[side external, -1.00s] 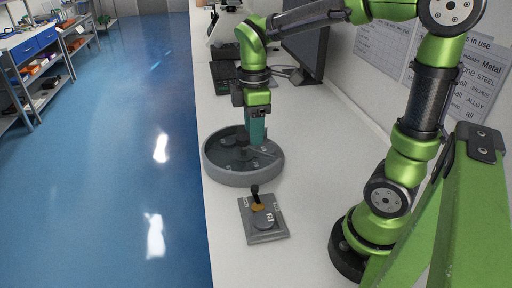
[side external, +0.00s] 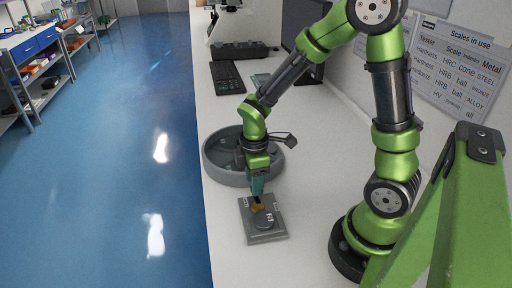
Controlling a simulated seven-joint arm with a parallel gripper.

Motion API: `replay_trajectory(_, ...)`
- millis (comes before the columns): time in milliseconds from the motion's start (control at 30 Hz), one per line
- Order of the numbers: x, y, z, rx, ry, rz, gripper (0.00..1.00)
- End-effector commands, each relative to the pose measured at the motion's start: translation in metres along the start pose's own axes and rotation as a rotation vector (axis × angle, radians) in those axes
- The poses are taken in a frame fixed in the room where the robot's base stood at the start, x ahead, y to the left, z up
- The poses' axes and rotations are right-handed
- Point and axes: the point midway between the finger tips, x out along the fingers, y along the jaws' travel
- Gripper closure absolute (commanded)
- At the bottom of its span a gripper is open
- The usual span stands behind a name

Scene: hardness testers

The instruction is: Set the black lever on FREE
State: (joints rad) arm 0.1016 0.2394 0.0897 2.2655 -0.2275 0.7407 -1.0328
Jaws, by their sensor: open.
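The lever unit is a small grey plate (side external: 266,236) with a raised round part, lying on the white bench. The black lever stands at its upper middle, largely hidden by my gripper now. A yellow-orange piece (side external: 257,208) shows at its foot. Small pale labels sit on the plate, too small to read, so I cannot tell which one the lever points to. My gripper (side external: 257,194) has teal fingers pointing down, right over the lever. It is open; I cannot tell whether the fingers touch the lever.
A round grey tray (side external: 216,175) stands just behind the plate, partly behind my gripper. A black keyboard (side external: 227,78) and a monitor are farther back. The bench (side external: 310,190) is clear to the right of the plate; its left edge drops to the blue floor.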

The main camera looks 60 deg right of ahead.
Motion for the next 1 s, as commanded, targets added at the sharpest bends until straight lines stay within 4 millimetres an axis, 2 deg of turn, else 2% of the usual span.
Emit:
replay_trajectory(133,0.009,-0.0005,0.0003,0.0,-0.001,-0.001,0.52)
replay_trajectory(400,0.01,-0.0003,0.0002,0.0,0.0,0.0,0.52)
replay_trajectory(467,0.0099,-0.0003,0.0002,0.0,0.0,0.0,0.59)
replay_trajectory(733,0.0097,-0.0002,0.0001,0.0,0.0,0.0,1.0)
replay_trajectory(1000,0.0095,-0.0003,0.0009,0.018,0.0,0.0,1.0)
